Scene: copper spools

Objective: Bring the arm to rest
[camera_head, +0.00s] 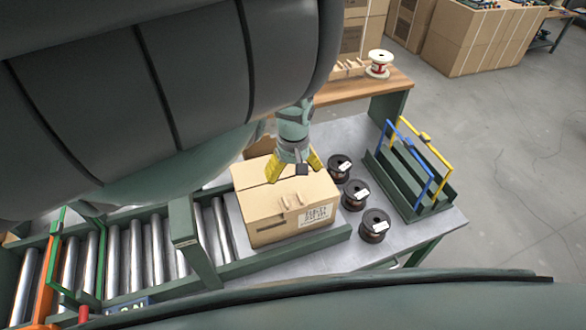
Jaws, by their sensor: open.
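My gripper (294,170) has two yellow fingers, spread apart and pointing down. It is over the top of a closed-looking cardboard box (265,228), with nothing seen between the fingers. I cannot tell whether the fingertips touch the box. My forearm, large and dark grey, fills the upper left of the view and hides much behind it. Three dark spools with white labels stand to the right of the box: one at the back (340,168), one in the middle (355,195) and one in front (374,226).
A roller conveyor (150,250) runs left of the box. A green rack with blue and yellow handles (412,170) stands at the table's right. A wooden bench (345,85) behind holds a white and red spool (379,63). Open floor (520,180) lies to the right.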

